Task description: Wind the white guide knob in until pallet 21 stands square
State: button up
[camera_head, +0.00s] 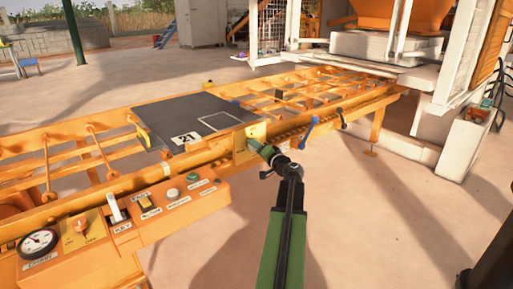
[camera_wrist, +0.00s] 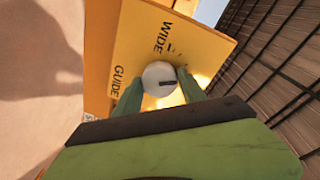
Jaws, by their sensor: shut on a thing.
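The white guide knob (camera_wrist: 158,75) sits on a yellow plate (camera_wrist: 135,50) marked GUIDE and WIDE. My gripper (camera_wrist: 161,88) is shut on the knob, one green finger on each side. Pallet 21 (camera_head: 165,115), a dark flat board with a white 21 label, lies across the orange conveyor.
The orange conveyor (camera_head: 92,170) runs from left to the press (camera_head: 385,45) at the back right. A control panel (camera_head: 135,215) with a gauge, switches and buttons is at the lower left. A blue lever (camera_head: 306,132) stands right of my gripper.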

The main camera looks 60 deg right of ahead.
jog(key=shift+s+d, duration=0.1)
jog(key=o, duration=1.4)
jog(key=shift+c, duration=0.2)
jog(key=v, duration=1.7)
jog(key=shift+s, duration=0.25)
